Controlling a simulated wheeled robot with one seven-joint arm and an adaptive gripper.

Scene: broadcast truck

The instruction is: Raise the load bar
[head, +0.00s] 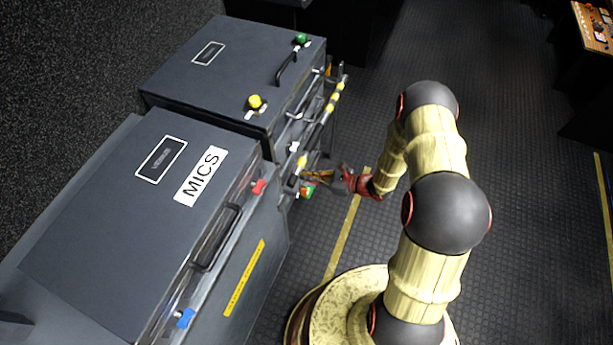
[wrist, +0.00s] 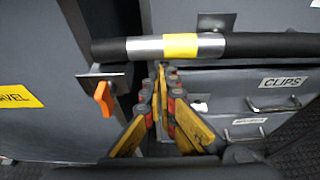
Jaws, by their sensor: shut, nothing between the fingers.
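The load bar (wrist: 258,45) runs level across the upper part of the wrist view. It is black, with a silver sleeve and a yellow band (wrist: 180,46). In the head view the bar's yellow band (head: 302,161) shows at the front of the cases, close to my gripper (head: 318,178). In the wrist view my gripper (wrist: 161,75) is shut and empty, with its fingertips just below the bar near the yellow band. I cannot tell whether they touch it. A bracket with an orange tab (wrist: 104,98) sits below the bar at left.
A grey case marked MICS (head: 120,215) and a second grey case (head: 235,75) stand at left. Drawers with handles, one labelled CLIPS (wrist: 282,82), lie behind the bar. A dark gap opens between the cabinets. The ribbed floor (head: 530,230) is clear at right.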

